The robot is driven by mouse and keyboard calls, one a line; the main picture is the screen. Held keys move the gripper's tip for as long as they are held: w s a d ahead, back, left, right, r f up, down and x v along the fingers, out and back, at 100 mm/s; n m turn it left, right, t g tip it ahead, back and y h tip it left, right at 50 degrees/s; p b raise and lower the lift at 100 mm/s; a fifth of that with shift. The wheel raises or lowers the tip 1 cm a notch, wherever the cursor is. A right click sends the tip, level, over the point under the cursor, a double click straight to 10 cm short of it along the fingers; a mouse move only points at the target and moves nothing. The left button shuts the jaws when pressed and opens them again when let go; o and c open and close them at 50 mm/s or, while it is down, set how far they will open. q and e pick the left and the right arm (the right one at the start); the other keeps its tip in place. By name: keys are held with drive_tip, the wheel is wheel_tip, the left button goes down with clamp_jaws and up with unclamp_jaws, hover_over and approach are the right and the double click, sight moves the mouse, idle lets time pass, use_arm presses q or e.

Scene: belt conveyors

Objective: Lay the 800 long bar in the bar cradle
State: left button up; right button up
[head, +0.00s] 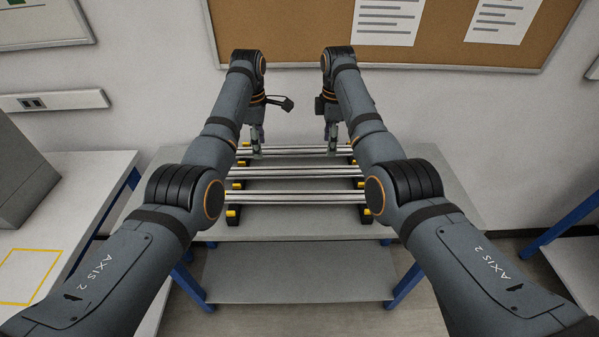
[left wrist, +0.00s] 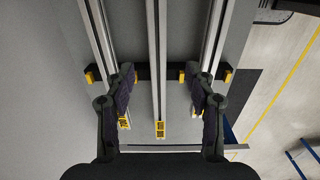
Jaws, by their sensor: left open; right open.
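Several long silver bars lie side by side on dark supports with yellow blocks on the table. They include a near bar (head: 298,197), a middle bar (head: 298,172) and a far bar (head: 295,151). I cannot tell which is the 800 bar, or whether these supports are the bar cradle. My left gripper (head: 256,145) is open over the left end of the far bars. In the left wrist view its open fingers (left wrist: 164,90) straddle one bar (left wrist: 157,45), which has a yellow end. My right gripper (head: 333,140) is open near their right end. Its fingertips are small here.
The grey table (head: 290,228) has free room in front of the bars, with a lower shelf (head: 295,275) beneath. A white side table (head: 80,215) with a grey box (head: 25,175) stands at left. A wall with a cork board (head: 290,25) closes the back.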

sight(263, 169)
use_arm(q)
drive_tip(key=f, duration=0.9)
drive_tip(key=shift+w+f, duration=0.2)
drive_tip(key=shift+f, duration=0.05)
use_arm(e)
drive_tip(key=f, duration=0.9)
drive_tip(key=shift+w+f, duration=0.2)
drive_tip(key=shift+f, duration=0.1)
use_arm(q)
drive_tip(key=shift+w+f, duration=0.1)
drive_tip(key=shift+f, duration=0.5)
use_arm(e)
drive_tip(key=shift+w+f, duration=0.1)
drive_tip(key=shift+f, duration=0.45)
use_arm(q)
drive_tip(key=shift+c, duration=0.8)
use_arm(e)
drive_tip(key=shift+c, duration=0.8)
use_arm(q)
clamp_jaws()
use_arm(e)
clamp_jaws()
use_arm(q)
drive_tip(key=shift+r, duration=0.15)
use_arm(e)
drive_tip(key=shift+r, duration=0.1)
